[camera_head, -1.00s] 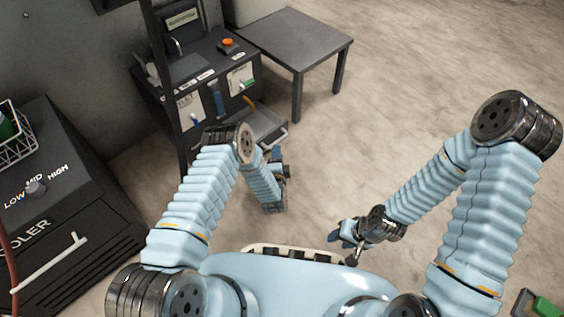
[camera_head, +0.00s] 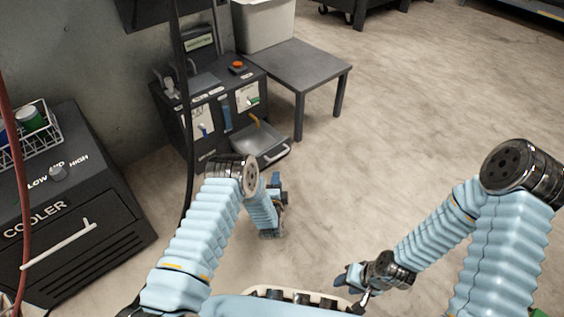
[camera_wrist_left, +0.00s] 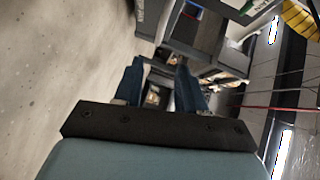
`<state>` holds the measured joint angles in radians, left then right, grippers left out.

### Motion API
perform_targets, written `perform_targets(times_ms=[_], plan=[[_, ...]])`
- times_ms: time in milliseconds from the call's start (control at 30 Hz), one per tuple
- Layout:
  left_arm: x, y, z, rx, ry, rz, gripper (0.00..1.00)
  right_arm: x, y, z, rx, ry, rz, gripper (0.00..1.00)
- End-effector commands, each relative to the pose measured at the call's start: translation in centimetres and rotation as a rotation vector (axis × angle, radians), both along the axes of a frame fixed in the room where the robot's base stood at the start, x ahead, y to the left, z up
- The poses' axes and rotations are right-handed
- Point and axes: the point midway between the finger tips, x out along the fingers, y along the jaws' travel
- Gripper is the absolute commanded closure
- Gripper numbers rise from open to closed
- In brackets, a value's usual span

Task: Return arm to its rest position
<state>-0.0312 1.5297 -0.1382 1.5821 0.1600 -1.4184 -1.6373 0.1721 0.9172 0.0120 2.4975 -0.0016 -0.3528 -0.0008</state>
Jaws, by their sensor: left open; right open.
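My left arm comes in from the left in the head view, bent at the elbow. Its gripper (camera_head: 276,186) points away from me, in front of the black dispensing machine and above the floor. In the left wrist view the left gripper (camera_wrist_left: 160,80) shows two blue fingers spread apart with nothing between them. My right arm comes in from the right, folded inward. Its gripper (camera_head: 350,280) is low, near the front of my base, and holds nothing that I can see. Its fingers are small and partly hidden.
The black machine (camera_head: 212,95) has an open metal tray (camera_head: 262,140) low at its front. A grey table (camera_head: 297,68) stands beside it, with a pale bin (camera_head: 262,22) behind. A black cooler (camera_head: 70,215) with a wire basket (camera_head: 38,140) is at left. The floor at right is clear.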

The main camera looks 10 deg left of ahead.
Motion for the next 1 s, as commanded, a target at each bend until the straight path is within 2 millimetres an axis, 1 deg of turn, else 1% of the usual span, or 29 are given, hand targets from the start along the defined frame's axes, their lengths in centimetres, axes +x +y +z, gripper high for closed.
perform_targets(times_ms=[167, 233, 300, 367, 467, 500, 567, 600, 667, 700, 767, 800, 867, 900, 933, 1000], plan=[[0.0, 0.0, 0.0, -0.003, 0.003, 0.000, 0.60, 0.0, 0.0, 0.0, 0.000, 0.000, 0.000, 0.57], [-0.3, 0.2, -0.2, -0.040, 0.029, 0.002, 0.60, 0.0, 0.0, 0.0, 0.000, 0.000, 0.000, 0.57], [-1.2, 0.5, -0.7, -0.144, 0.096, 0.013, 0.60, 0.0, 0.0, 0.0, 0.000, 0.000, 0.000, 0.57], [-2.8, 0.8, -1.5, -0.296, 0.198, 0.036, 0.60, 0.0, 0.0, 0.0, 0.000, 0.000, 0.000, 0.57], [-7.8, 0.9, -2.5, -0.647, 0.440, 0.140, 0.60, 0.0, 0.0, 0.0, 0.000, 0.000, 0.000, 0.57], [-10.4, 0.7, -2.6, -0.793, 0.546, 0.207, 0.60, 0.0, 0.0, 0.0, 0.000, 0.000, 0.000, 0.57], [-14.8, 0.2, -2.4, -0.990, 0.697, 0.328, 0.60, 0.0, 0.0, 0.0, 0.000, 0.000, 0.000, 0.57], [-17.6, -0.2, -2.0, -1.096, 0.787, 0.414, 0.60, 0.0, 0.0, 0.0, 0.000, 0.000, 0.000, 0.57], [-21.4, -0.7, -1.3, -1.221, 0.901, 0.540, 0.60, 0.0, 0.0, 0.0, 0.000, 0.000, 0.000, 0.57], [-23.8, -1.0, -0.7, -1.285, 0.965, 0.622, 0.60, 0.0, 0.0, 0.0, 0.000, 0.000, 0.000, 0.57], [-27.3, -1.4, 0.3, -1.362, 1.053, 0.746, 0.60, 0.0, 0.0, 0.0, 0.000, 0.000, 0.000, 0.57], [-29.4, -1.6, 1.0, -1.403, 1.103, 0.827, 0.60, 0.0, 0.0, 0.0, 0.000, 0.000, 0.000, 0.57], [-32.5, -1.8, 2.2, -1.450, 1.173, 0.951, 0.60, 0.0, 0.0, 0.0, 0.000, 0.000, 0.000, 0.57], [-34.3, -2.0, 3.3, -1.471, 1.210, 1.024, 0.60, 0.0, 0.0, 0.4, 0.000, 0.001, 0.000, 0.57], [-33.9, -2.1, 5.2, -1.468, 1.202, 1.010, 0.60, -0.1, 0.0, 2.5, 0.000, 0.002, 0.001, 0.57], [-33.8, -2.2, 7.2, -1.464, 1.203, 1.005, 0.60, -0.1, 0.1, 4.7, 0.001, 0.001, 0.004, 0.57]])
